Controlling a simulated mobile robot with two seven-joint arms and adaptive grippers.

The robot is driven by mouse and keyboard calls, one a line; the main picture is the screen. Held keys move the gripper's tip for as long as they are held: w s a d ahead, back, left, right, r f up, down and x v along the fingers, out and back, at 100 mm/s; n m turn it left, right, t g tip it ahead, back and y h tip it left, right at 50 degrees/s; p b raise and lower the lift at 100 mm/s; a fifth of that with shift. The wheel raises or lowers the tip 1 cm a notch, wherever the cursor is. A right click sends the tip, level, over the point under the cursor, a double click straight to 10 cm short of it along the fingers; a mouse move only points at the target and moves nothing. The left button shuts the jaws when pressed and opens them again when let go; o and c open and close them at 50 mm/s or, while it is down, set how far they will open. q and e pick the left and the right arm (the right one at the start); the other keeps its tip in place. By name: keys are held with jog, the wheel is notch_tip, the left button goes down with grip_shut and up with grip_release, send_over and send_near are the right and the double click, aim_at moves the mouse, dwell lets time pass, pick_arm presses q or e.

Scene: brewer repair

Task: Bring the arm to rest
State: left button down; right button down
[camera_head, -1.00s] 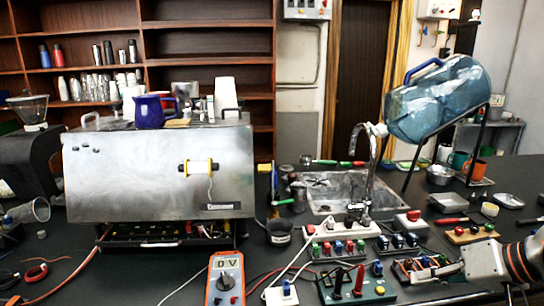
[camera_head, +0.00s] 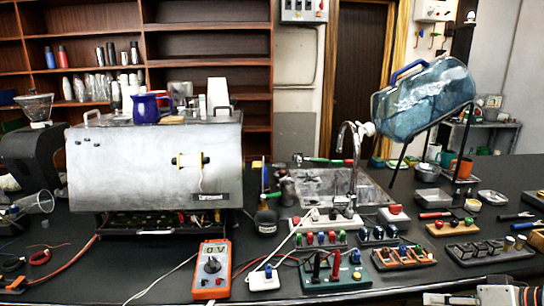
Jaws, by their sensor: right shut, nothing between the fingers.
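My right gripper (camera_head: 434,299) shows only in part at the bottom right edge of the head view, its fingers pointing left and shut with nothing held. The pale wrist of my right arm (camera_head: 496,294) is beside it, cut off by the frame's lower edge. The gripper is low, in front of the parts trays on the dark bench. My left arm and gripper are out of view.
A steel brewer (camera_head: 130,165) fills the left of the bench. An orange multimeter (camera_head: 211,270), a green terminal board (camera_head: 335,274) and a tray of fuses (camera_head: 402,256) stand near the front. A sink (camera_head: 325,182) and a blue water bottle (camera_head: 424,98) are behind.

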jog(key=s+f+n+t+h, duration=0.1)
jog(key=s+f, duration=0.2)
jog(key=f, duration=0.6)
jog(key=s+f+n+t+h, duration=0.1)
jog(key=s+f, duration=0.3)
jog(key=f, duration=0.6)
jog(key=s+a+f, duration=0.2)
jog(key=a+f, duration=0.1)
jog(key=a, duration=0.2)
jog(key=s+a+f+n+h, duration=0.1)
jog(key=s+a+f, duration=0.2)
jog(key=a+f, duration=0.1)
jog(key=s+a+f+n, duration=0.1)
jog(key=s+a+f, duration=0.1)
jog(key=a, duration=0.5)
jog(key=shift+s+f, duration=0.4)
jog(key=shift+f, duration=0.45)
